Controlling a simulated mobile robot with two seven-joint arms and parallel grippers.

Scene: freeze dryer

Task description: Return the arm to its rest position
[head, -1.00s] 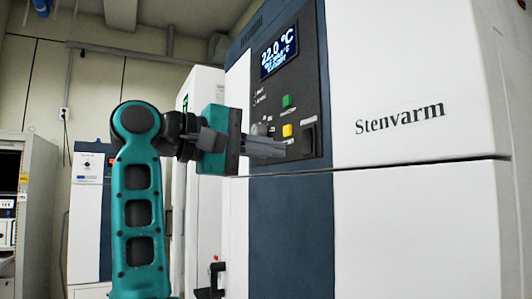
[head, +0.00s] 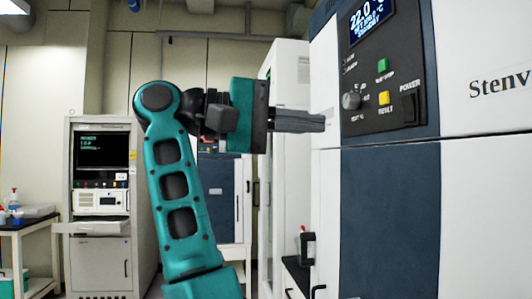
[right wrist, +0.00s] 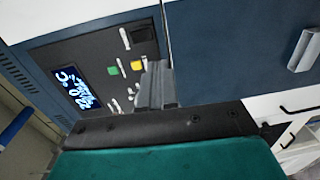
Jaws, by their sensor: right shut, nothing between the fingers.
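My right arm (head: 180,190), teal with dark cut-outs, rises from the bottom of the head view and bends to the right at the top. My right gripper (head: 318,122) is shut and empty, its grey fingers pointing right toward the freeze dryer (head: 390,210). In the head view the fingers are left of the control panel (head: 385,75) and look clear of its buttons. In the right wrist view the shut fingers (right wrist: 155,75) show in front of the panel, which appears turned on its side. My left gripper is not in view.
The panel has a lit display (head: 371,20), a green button (head: 382,65), a yellow button (head: 384,98) and a knob (head: 351,101). An instrument rack (head: 100,210) stands at the back left. A side table (head: 30,230) with bottles is at the far left.

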